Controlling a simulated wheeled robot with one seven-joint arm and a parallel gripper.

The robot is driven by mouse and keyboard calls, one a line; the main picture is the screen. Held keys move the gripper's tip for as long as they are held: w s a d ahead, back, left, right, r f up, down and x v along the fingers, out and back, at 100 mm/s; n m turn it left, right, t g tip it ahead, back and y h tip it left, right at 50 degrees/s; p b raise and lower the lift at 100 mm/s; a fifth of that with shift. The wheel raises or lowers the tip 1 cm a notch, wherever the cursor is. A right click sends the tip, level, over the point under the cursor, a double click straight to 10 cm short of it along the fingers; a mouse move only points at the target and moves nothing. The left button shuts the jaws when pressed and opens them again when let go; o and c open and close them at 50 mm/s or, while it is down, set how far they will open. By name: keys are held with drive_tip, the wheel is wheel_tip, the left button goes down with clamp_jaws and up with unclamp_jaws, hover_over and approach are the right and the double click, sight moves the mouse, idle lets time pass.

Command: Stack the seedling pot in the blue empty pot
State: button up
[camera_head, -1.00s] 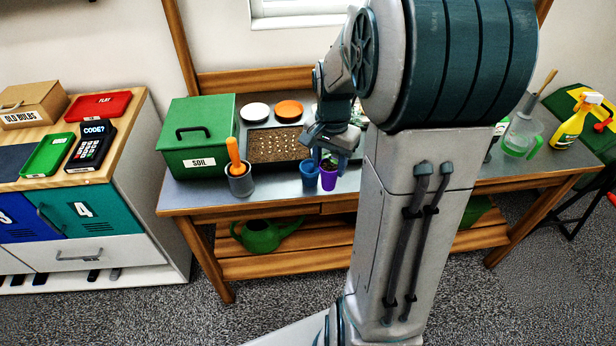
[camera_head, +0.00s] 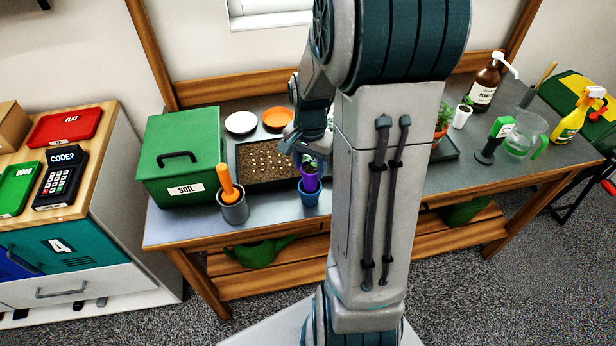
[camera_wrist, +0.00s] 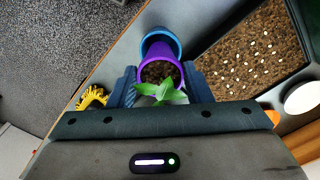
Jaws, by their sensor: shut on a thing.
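The seedling pot (camera_head: 310,183) is purple, with dark soil and a green seedling. My gripper (camera_head: 306,157) is shut on it, and my arm partly hides the grip in the head view. The blue pot (camera_head: 309,197) stands on the bench directly below and in line with the purple one, which overlaps it from above. In the wrist view the purple pot (camera_wrist: 160,62) sits between the two fingers of my gripper (camera_wrist: 160,86). The blue pot's rim (camera_wrist: 160,36) shows past its far side. I cannot tell how deep the purple pot sits in the blue one.
A soil tray (camera_head: 262,180) lies behind the pots. A grey cup with an orange-handled tool (camera_head: 235,207) and a green soil box (camera_head: 183,150) stand to the left. Several bottles, including a spray bottle (camera_head: 577,120), and a jug (camera_head: 524,135) stand at the right.

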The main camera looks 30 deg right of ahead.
sight(309, 179)
wheel_tip(309, 179, down, 4)
drive_tip(key=shift+f, duration=0.2)
drive_tip(key=shift+f, duration=0.45)
drive_tip(key=o, duration=1)
drive_tip(key=shift+r, duration=0.1)
